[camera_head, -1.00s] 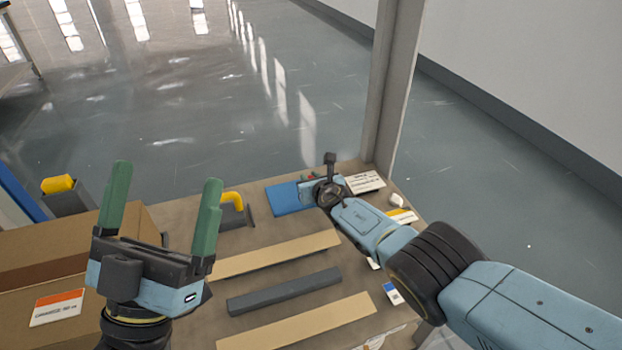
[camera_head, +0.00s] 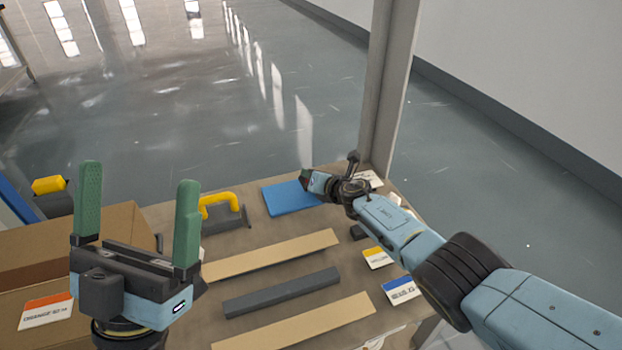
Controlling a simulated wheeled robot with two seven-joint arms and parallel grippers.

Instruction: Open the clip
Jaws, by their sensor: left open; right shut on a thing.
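A yellow-handled piece on a dark grey base (camera_head: 221,205) stands at the table's back; I cannot tell whether this is the clip. My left gripper (camera_head: 139,180) is at the lower left, its green fingers upright, wide apart and empty. It is nearer to me than the yellow-handled piece and to its left. My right gripper (camera_head: 306,181) is at the table's back right, by the blue plate, pointing left. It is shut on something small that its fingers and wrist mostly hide.
A blue plate (camera_head: 288,198) lies by my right gripper. Two tan strips (camera_head: 275,255) and a dark grey bar (camera_head: 283,293) lie on the table (camera_head: 242,281). A cardboard box (camera_head: 60,240) is at left.

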